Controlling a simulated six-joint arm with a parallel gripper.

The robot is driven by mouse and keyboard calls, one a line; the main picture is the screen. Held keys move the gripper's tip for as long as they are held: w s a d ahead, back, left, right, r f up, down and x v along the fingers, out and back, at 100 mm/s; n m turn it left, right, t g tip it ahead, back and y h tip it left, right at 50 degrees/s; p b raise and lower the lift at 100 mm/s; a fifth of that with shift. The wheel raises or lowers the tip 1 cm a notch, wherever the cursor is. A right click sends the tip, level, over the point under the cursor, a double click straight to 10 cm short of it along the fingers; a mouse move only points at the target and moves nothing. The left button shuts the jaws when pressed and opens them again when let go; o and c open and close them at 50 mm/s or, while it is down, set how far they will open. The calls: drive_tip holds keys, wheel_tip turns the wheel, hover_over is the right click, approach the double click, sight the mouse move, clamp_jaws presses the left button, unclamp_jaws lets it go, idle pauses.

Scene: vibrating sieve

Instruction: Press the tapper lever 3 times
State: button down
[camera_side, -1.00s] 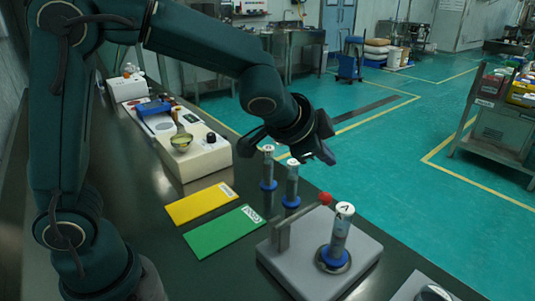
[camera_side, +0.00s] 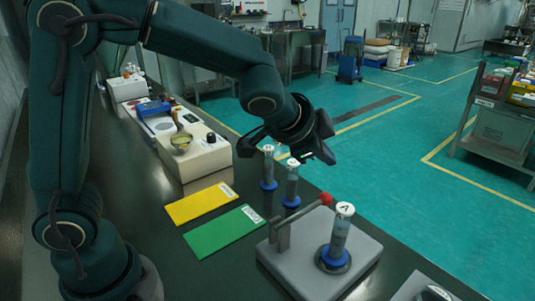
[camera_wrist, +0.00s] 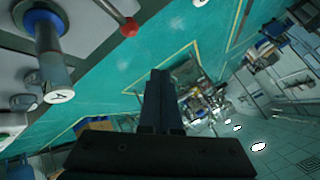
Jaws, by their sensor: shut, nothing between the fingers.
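The tapper is a grey block (camera_side: 285,270) with an upright post and a lever (camera_side: 303,216) that ends in a red ball (camera_side: 325,199). A capped tube marked A (camera_side: 340,232) stands upright in a blue collar on the block, beside the red ball. In the wrist view the red ball (camera_wrist: 129,27) and its thin lever (camera_wrist: 109,9) show at the upper left, near the tube (camera_wrist: 48,45). My gripper (camera_side: 330,157) is shut and empty, above and behind the lever, apart from it. Its fingers also show in the wrist view (camera_wrist: 160,95).
Two capped tubes in blue collars (camera_side: 291,184) (camera_side: 268,168) stand close below and left of my gripper. A yellow card (camera_side: 200,203) and a green card (camera_side: 223,231) lie on the dark bench. A beige device (camera_side: 195,152) stands behind them.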

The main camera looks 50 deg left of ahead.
sight(321, 198)
wheel_tip(321, 198, up, 4)
drive_tip(key=shift+f, duration=0.1)
drive_tip(key=shift+f, duration=0.1)
drive_tip(key=shift+f, duration=4.35)
drive_tip(key=shift+f, duration=0.1)
drive_tip(key=shift+f, duration=0.3)
drive_tip(key=shift+f, duration=1.25)
drive_tip(key=shift+r, duration=0.15)
idle(0.4)
drive_tip(key=shift+r, duration=1.55)
